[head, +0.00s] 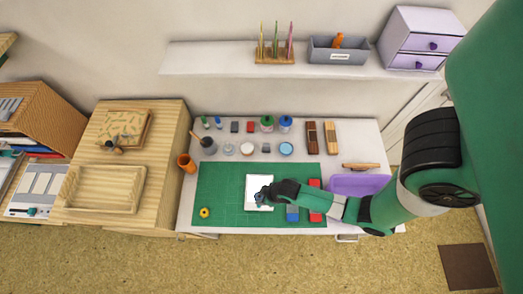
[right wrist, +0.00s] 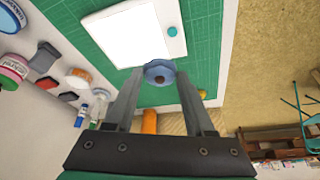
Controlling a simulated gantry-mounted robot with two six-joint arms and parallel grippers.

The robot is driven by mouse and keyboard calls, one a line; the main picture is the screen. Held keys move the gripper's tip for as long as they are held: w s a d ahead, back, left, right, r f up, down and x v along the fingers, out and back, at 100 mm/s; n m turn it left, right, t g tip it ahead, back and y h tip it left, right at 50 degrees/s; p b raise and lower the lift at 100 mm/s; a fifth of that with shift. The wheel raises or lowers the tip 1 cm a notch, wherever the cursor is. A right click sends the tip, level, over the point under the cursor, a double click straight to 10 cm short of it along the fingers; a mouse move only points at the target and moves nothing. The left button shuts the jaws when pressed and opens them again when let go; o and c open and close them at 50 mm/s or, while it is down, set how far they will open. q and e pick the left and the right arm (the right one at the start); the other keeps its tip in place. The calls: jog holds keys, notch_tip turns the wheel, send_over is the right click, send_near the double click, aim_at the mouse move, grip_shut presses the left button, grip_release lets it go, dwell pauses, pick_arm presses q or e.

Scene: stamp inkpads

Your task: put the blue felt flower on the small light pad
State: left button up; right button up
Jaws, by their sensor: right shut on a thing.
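The small light pad (head: 250,182) is a white glowing square on the green cutting mat. My right gripper (head: 265,195) is over the pad in the head view. It is shut on the blue felt flower (right wrist: 160,72), which shows between its fingertips with a dark centre. The flower (head: 258,199) overlaps the pad in the head view; its height above the pad is hard to tell. My left gripper is not in view.
A yellow flower (head: 204,212) lies on the green mat (head: 222,178) at left. Jars and stamps (head: 267,124) line the back. A purple tray (head: 358,184) is at right. The mat's left part is mostly clear.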

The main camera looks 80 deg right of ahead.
jog(key=d+f, duration=0.1)
jog(key=d+f+b, duration=0.1)
jog(key=d+f, duration=0.1)
jog(key=w+d+f, duration=0.1)
jog(key=f, duration=0.1)
jog(key=shift+d+f+b, duration=0.15)
jog(key=shift+b, duration=0.2)
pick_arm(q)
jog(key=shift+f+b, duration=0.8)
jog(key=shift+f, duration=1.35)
pick_arm(e)
jog(key=shift+d+f, duration=0.2)
jog(key=shift+f, duration=1.6)
jog(key=shift+f, duration=0.15)
jog(key=o, duration=1.3)
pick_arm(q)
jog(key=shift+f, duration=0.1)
